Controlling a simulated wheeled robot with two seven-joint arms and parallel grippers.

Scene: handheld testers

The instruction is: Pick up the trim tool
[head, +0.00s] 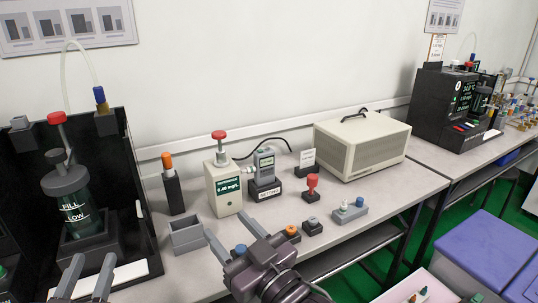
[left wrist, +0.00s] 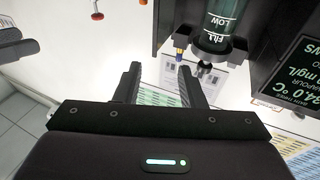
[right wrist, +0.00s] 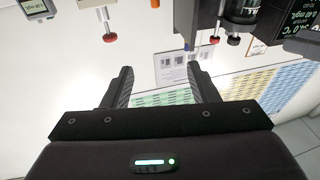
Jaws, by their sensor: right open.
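An orange-topped tool, which looks like the trim tool (head: 168,161), stands upright in a black holder (head: 174,194) on the bench, left of the white calibration box. My right gripper (head: 226,226) is open and empty, in front of that box and right of the tool; its parted fingers also show in the right wrist view (right wrist: 160,88). My left gripper (head: 88,268) is open and empty at the lower left, in front of the black analyser; its fingers show apart in the left wrist view (left wrist: 160,80).
A small open grey bin (head: 188,236) lies between my grippers. The white box (head: 224,190) with a red knob, a handheld meter (head: 264,168) in its dock and small button blocks stand to the right. The black analyser (head: 125,160) borders the left. A beige case (head: 362,145) stands behind.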

